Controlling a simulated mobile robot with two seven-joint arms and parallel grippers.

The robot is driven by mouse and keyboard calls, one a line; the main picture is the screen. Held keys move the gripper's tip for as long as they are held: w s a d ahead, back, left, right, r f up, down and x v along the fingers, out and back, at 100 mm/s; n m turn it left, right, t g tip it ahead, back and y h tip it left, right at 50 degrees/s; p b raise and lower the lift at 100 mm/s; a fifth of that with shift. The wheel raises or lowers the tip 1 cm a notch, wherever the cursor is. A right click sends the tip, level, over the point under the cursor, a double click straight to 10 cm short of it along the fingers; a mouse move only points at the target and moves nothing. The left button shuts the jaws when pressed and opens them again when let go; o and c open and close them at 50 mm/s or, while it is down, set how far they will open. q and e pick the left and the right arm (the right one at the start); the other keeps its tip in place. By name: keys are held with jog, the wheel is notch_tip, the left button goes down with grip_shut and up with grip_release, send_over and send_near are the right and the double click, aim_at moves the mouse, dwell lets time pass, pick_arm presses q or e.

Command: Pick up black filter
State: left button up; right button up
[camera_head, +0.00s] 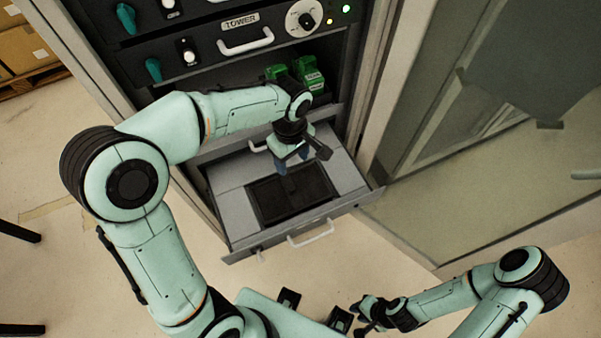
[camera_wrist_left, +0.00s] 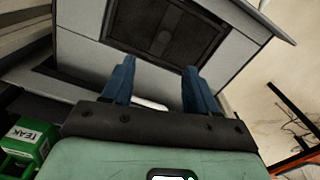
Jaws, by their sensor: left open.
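The black filter (camera_head: 297,201) is a flat dark rectangle set in the top of a pulled-out grey drawer (camera_head: 232,211). It also shows at the top of the left wrist view (camera_wrist_left: 163,32).
Green boxes (camera_head: 307,76) stand on a shelf above the drawer; one green box (camera_wrist_left: 28,143) shows at lower left in the wrist view. The cabinet panel marked TOWER (camera_head: 241,21) has knobs and a handle. A glass door (camera_head: 500,150) stands at the right.

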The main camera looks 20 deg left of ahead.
pick_arm(q)
send_over(291, 187)
notch_tip(291, 187, down, 7)
jog(key=shift+s+d+f+b, duration=0.1)
jog(key=shift+d+b, duration=0.05)
jog(key=shift+b, duration=0.15)
jog(key=shift+a+f, duration=0.2)
jog(key=shift+f, duration=2.8)
jog(key=shift+c, duration=0.3)
grip_shut()
jog(key=shift+r, duration=0.15)
